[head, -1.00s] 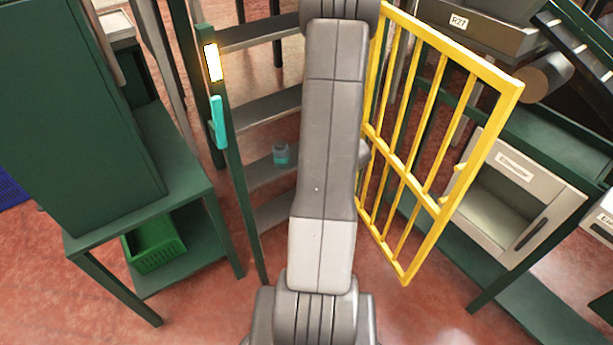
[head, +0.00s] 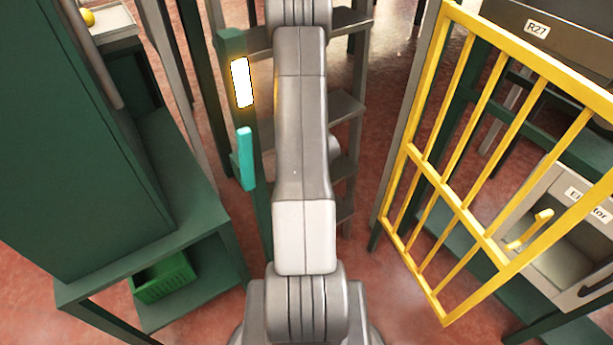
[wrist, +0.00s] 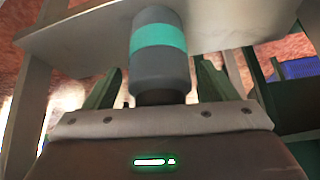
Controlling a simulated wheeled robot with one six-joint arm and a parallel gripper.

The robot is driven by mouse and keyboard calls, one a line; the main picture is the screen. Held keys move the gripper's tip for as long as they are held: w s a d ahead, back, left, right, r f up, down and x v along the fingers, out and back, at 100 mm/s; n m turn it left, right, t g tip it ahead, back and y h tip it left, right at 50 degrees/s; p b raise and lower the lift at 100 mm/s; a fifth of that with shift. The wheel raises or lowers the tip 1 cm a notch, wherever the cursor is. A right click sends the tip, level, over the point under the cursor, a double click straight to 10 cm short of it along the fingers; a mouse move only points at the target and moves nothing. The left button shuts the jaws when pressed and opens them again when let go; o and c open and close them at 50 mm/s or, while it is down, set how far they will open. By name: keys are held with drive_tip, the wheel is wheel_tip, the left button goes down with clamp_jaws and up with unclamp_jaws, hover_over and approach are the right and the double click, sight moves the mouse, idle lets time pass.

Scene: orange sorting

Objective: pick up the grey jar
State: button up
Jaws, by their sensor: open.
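The grey jar (wrist: 160,72), with a teal band around it, is in the wrist view at the upper middle, against a pale grey shelf (wrist: 235,25). My gripper (wrist: 157,84) is open, with one green finger on each side of the jar in the picture. A gap shows on both sides, and the jar's depth relative to the fingertips is hard to tell. The jar's dark narrow end points toward my gripper's body. In the head view my arm hides the jar and my gripper.
In the head view a yellow barred gate (head: 455,195) stands open on the right, near my arm. A green post with a teal handle (head: 245,158) is close on the left. A green crate (head: 165,278) sits on the low shelf of the green bench (head: 185,195).

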drive_tip(key=c, duration=1.2)
drive_tip(key=shift+r, duration=0.1)
